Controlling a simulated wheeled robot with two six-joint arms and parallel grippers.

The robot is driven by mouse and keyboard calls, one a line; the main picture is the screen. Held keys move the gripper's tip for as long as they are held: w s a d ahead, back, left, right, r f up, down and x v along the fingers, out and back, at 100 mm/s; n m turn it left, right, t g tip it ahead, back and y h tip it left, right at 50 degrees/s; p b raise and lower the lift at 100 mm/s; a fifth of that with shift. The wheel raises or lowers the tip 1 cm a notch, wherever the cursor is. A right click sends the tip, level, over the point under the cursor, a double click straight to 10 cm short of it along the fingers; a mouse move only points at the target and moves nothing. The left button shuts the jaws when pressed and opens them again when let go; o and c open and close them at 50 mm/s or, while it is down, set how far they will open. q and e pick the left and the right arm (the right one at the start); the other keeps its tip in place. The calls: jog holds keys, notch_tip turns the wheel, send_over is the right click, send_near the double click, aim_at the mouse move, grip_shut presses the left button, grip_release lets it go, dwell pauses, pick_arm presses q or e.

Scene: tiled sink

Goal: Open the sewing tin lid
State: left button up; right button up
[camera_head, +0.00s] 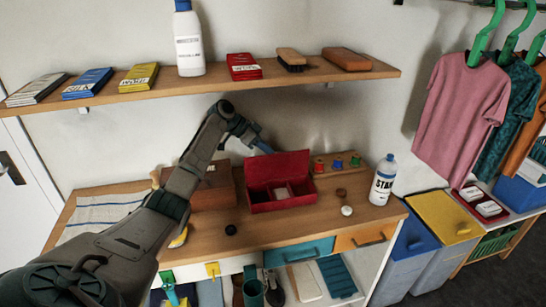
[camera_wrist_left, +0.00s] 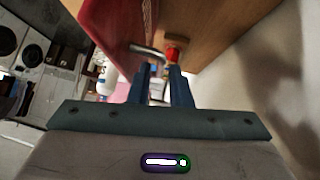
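The red sewing tin (camera_head: 283,201) stands on the wooden worktop with its lid (camera_head: 277,168) raised, leaning up at the back. Pale items show inside the tin. My left gripper (camera_head: 263,146) is at the top edge of the raised lid, towards its back left. In the left wrist view, the two blue fingers (camera_wrist_left: 159,80) are apart with a gap between them. A grey metal handle (camera_wrist_left: 147,51) on the red lid (camera_wrist_left: 108,25) lies just beyond the fingertips; I cannot tell whether they touch. My right gripper is out of view.
A wooden box (camera_head: 212,190) stands left of the tin, under my left arm. Coloured spools (camera_head: 337,164) on a rack stand behind right, and a white bottle (camera_head: 383,180) stands right. The shelf (camera_head: 215,78) hangs above. Some worktop in front is clear.

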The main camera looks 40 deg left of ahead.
pick_arm(q)
jog(key=b+v, duration=0.2)
jog(key=v, duration=0.5)
jog(key=shift+a, duration=0.1)
